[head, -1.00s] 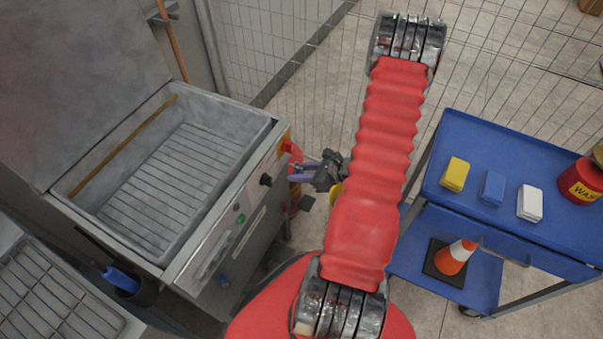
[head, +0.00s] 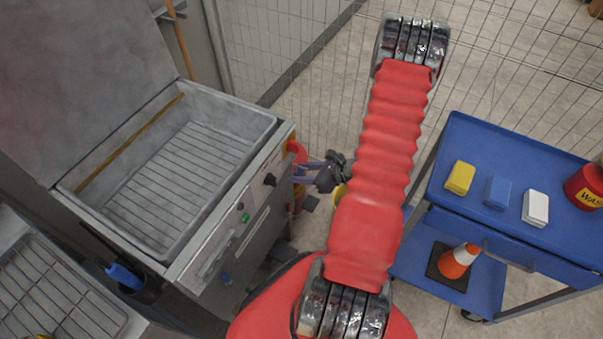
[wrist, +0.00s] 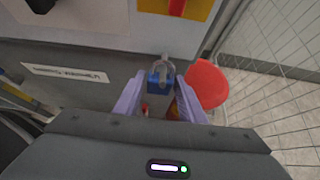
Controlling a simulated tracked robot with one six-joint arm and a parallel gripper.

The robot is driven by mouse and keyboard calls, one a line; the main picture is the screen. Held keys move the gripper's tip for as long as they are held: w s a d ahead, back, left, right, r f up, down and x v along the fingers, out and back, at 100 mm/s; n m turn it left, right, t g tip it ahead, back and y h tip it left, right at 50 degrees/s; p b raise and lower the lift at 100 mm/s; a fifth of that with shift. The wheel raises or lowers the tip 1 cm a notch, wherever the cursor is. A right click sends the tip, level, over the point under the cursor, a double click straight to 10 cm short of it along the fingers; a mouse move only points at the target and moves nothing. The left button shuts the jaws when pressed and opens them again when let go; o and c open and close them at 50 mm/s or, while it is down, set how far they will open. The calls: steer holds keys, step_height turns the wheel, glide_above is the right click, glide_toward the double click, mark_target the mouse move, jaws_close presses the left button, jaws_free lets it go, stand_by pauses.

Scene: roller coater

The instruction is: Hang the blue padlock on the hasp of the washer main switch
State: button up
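The blue padlock (wrist: 160,78) sits between my gripper's two purple fingertips in the wrist view, its grey shackle pointing up towards the machine panel. My gripper (wrist: 160,82) appears shut on its body. The red and yellow washer main switch (wrist: 178,8) is at the top edge of the wrist view, above the padlock and apart from it. In the head view the switch's red part (head: 293,147) shows at the washer's right corner, with my gripper (head: 302,172) close by it. I cannot make out the hasp clearly or any contact with the shackle.
The washer (head: 215,235) with its open basin stands left. A red round object (wrist: 207,83) is right of my fingers in the wrist view. A mesh fence (wrist: 270,50) is further right. A blue cart (head: 480,140) with several small items stands right in the head view.

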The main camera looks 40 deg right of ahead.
steer(key=o, duration=0.3)
steer(key=v, duration=1.4)
steer(key=shift+w, duration=0.1)
stand_by(0.5)
